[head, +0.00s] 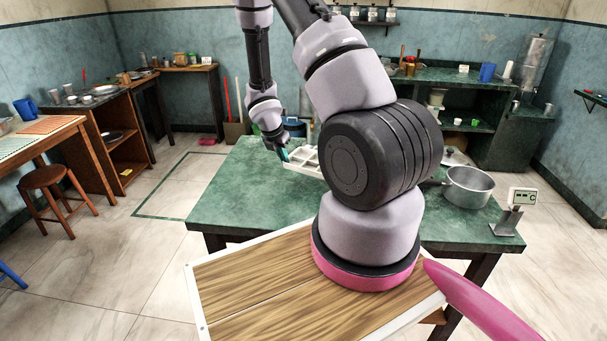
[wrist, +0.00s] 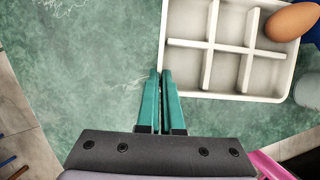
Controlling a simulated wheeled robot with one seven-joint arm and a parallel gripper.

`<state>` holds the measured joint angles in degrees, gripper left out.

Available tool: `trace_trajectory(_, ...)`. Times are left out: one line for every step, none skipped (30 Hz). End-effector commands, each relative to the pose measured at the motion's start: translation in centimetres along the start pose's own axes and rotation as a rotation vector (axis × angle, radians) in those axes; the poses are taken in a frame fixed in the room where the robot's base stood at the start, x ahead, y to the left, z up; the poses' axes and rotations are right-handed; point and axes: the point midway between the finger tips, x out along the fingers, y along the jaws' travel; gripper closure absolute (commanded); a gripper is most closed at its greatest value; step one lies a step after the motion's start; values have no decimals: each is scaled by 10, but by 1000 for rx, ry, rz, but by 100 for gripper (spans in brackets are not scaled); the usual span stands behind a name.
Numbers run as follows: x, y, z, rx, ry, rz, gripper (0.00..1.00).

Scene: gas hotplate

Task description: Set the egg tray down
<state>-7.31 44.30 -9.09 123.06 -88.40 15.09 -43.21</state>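The egg tray (wrist: 208,45) is a white, shallow tray with square compartments. A brown egg (wrist: 292,22) sits in it at the upper right of the wrist view. In the head view the tray (head: 304,157) is over the green table, partly hidden behind my arm. My gripper (wrist: 161,73) has teal fingers, close together with a thin gap, at the tray's left wall near its corner; they appear shut on that wall. In the head view my gripper (head: 284,153) is at the tray's left side. I cannot tell whether the tray's underside touches the table.
The green table (head: 240,195) is clear to the left of the tray. A metal pot (head: 468,190) and a small device with a display (head: 515,205) are on its right. A pale round thing (wrist: 308,90) is beside the tray's right edge in the wrist view.

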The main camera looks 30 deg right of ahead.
Motion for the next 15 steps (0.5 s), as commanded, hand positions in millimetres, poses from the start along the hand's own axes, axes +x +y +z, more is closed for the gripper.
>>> trace_trajectory(8, 0, -3, -3, 1, -3, 100)
trace_trajectory(11, 0, -5, -2, 1, -2, 100)
trace_trajectory(15, 0, -6, -1, 1, -2, 100)
trace_trajectory(18, -1, -7, 1, 1, -3, 100)
trace_trajectory(20, -1, -7, 2, 0, -3, 100)
trace_trajectory(21, -1, -8, 3, 0, -3, 100)
trace_trajectory(23, -1, -8, 3, -1, -3, 100)
trace_trajectory(24, -1, -9, 3, 0, -3, 100)
trace_trajectory(28, -1, -10, 2, 0, -3, 100)
trace_trajectory(31, -1, -12, 2, 1, -3, 100)
trace_trajectory(34, -1, -14, 1, 2, -3, 100)
trace_trajectory(40, -1, -16, 2, 2, -3, 100)
trace_trajectory(44, -1, -18, 3, 2, -4, 100)
trace_trajectory(48, -1, -19, 3, 1, -4, 100)
trace_trajectory(52, 0, -21, 2, 1, -3, 100)
